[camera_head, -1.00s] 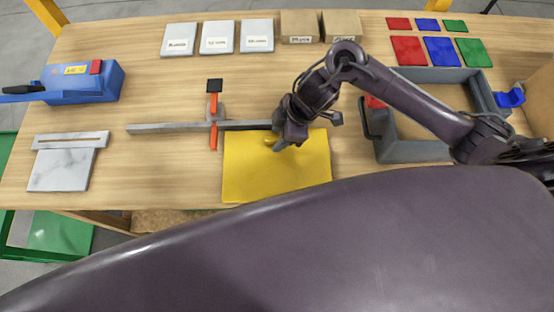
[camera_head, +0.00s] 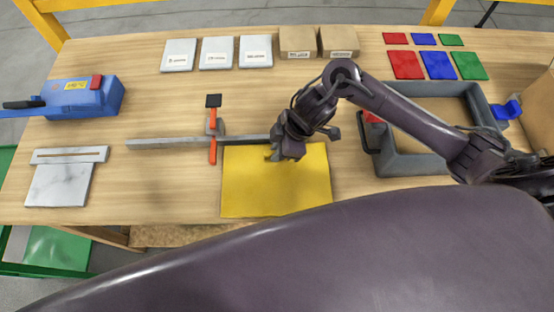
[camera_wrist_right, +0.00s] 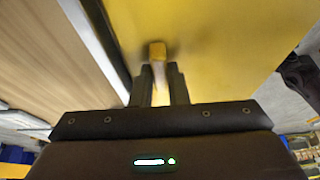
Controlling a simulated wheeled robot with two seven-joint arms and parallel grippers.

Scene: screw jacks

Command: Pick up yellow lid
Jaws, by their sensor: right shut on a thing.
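The yellow lid (camera_head: 272,190) is a flat, rectangular plate in front of the grey bar at the middle of the table. My right gripper (camera_head: 283,152) is over its far edge. In the right wrist view the two fingers (camera_wrist_right: 158,88) are shut on a small yellow knob (camera_wrist_right: 157,52) of the lid, and the lid (camera_wrist_right: 215,45) fills the upper right. I cannot tell clearly whether the lid is raised off the table. My left gripper is not in view.
A grey bar with an orange clamp (camera_head: 213,150) lies just behind the lid. A grey open box (camera_head: 410,163) stands to the right. A blue machine (camera_head: 75,98) and a marble-patterned plate (camera_head: 60,185) are at the left. White boxes (camera_head: 215,52) and cardboard boxes (camera_head: 298,41) line the back.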

